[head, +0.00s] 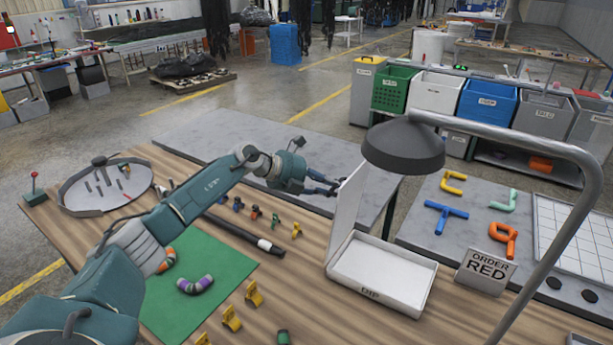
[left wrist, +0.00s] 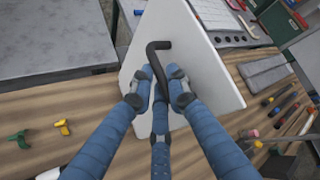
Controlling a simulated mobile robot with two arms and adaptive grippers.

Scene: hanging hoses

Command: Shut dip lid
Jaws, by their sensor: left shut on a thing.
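The white dip box (head: 380,275), labelled DIP, stands on the wooden bench with its tray open and empty. Its white lid (head: 347,212) stands steeply up at the box's left edge. In the left wrist view the lid (left wrist: 205,60) carries a dark bent handle (left wrist: 157,48). My left gripper (head: 335,187) is at the lid's outer, left face. In the left wrist view its blue fingers (left wrist: 163,85) are shut on the handle, partly hiding its lower end. My right gripper is not in view.
A black lamp head (head: 403,147) on a curved grey pole hangs over the box's far side. An ORDER RED sign (head: 485,270) stands right of the box. Yellow clips (head: 254,294) and a green mat (head: 205,270) with hose pieces lie left.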

